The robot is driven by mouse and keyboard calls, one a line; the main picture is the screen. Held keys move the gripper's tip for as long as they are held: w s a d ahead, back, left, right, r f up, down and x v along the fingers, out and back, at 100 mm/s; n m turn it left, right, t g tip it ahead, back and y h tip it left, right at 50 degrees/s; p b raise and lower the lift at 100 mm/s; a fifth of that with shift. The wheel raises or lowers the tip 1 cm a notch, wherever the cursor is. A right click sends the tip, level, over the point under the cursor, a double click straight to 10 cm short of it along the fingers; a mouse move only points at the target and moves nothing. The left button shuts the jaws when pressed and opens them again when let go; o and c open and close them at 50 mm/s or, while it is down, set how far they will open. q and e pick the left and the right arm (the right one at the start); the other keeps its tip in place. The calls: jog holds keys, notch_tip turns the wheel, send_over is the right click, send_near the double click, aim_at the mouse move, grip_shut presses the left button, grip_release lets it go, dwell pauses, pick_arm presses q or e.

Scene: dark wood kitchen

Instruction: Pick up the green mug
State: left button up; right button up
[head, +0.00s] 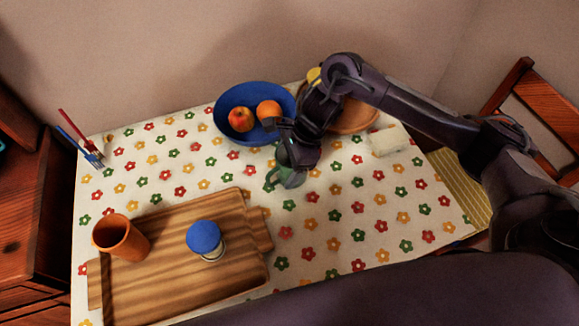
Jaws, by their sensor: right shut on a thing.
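The green mug (291,178) stands near the middle of the flowered table, in front of the blue bowl. My right gripper (289,150) comes down over it from the upper right and is shut on it. The gripper and wrist hide the mug's upper and right parts. I cannot tell whether the mug's base touches the tablecloth. My left gripper is not in the head view.
A blue bowl (226,127) with fruit and a round wooden plate (362,116) stand behind. A wooden board (180,262) carries an orange cup (121,238) and a blue-lidded jar (205,239). A whitish block (388,140) lies right.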

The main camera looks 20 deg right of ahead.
jog(key=shift+c, duration=1.4)
jog(key=shift+w+r, duration=0.1)
jog(key=shift+r, duration=0.1)
